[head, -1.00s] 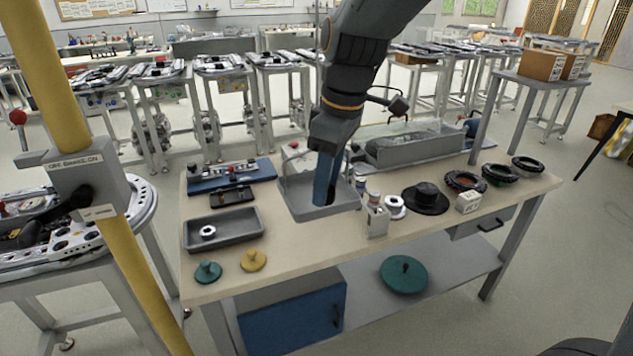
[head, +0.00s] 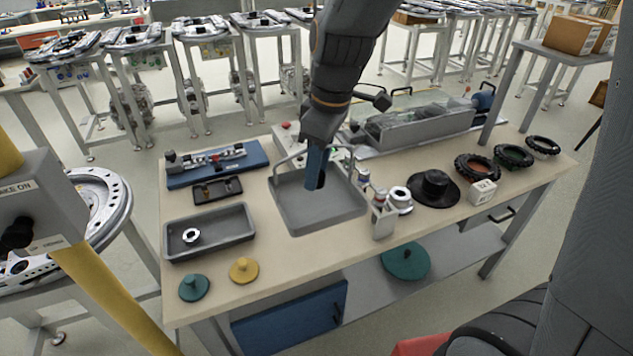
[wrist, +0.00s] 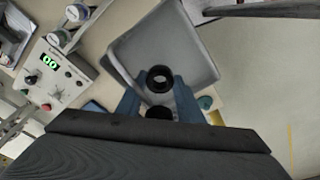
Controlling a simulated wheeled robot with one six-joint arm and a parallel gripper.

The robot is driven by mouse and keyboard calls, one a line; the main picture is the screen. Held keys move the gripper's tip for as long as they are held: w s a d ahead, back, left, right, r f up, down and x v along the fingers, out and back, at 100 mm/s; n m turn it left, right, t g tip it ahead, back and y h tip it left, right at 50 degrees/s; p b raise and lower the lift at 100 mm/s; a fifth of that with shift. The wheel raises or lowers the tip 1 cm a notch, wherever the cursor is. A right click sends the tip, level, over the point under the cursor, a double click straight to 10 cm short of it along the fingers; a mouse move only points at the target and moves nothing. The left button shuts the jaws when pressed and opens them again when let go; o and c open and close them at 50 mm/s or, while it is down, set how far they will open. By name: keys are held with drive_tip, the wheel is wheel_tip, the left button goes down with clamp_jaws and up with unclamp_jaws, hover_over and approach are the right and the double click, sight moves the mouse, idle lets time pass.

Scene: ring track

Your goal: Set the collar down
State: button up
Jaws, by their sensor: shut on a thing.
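My gripper (head: 315,175) has blue fingers and hangs over the grey tray with a raised handle (head: 295,222) in the middle of the bench. In the wrist view, my gripper (wrist: 158,88) is shut on a small black ring, the collar (wrist: 159,78), which sits between the fingertips with its hole facing the camera. The collar shows as a dark oval (head: 321,180) beside the fingers in the head view. The tray (wrist: 190,50) lies below it in the wrist view, its visible floor bare. I cannot tell whether the collar touches the floor.
A second grey tray (head: 228,222) with a white ring (head: 191,236) stands at left. Teal (head: 194,288) and yellow (head: 244,270) knobbed discs lie at the front. A black hat-like part (head: 433,188) and dark rings (head: 477,168) are at right. A control box (wrist: 50,72) stands beside the tray.

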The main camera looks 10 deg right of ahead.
drive_tip(key=shift+f+p, duration=0.45)
drive_tip(key=shift+f, duration=1.65)
drive_tip(key=shift+f, duration=0.2)
drive_tip(key=o, duration=1.2)
drive_tip(key=shift+c, duration=0.2)
drive_tip(key=shift+r, duration=0.1)
wheel_tip(320, 180, up, 12)
drive_tip(key=d+b, duration=0.1)
drive_tip(key=b, duration=0.2)
drive_tip(key=shift+s+d, duration=0.25)
drive_tip(key=shift+s, duration=0.2)
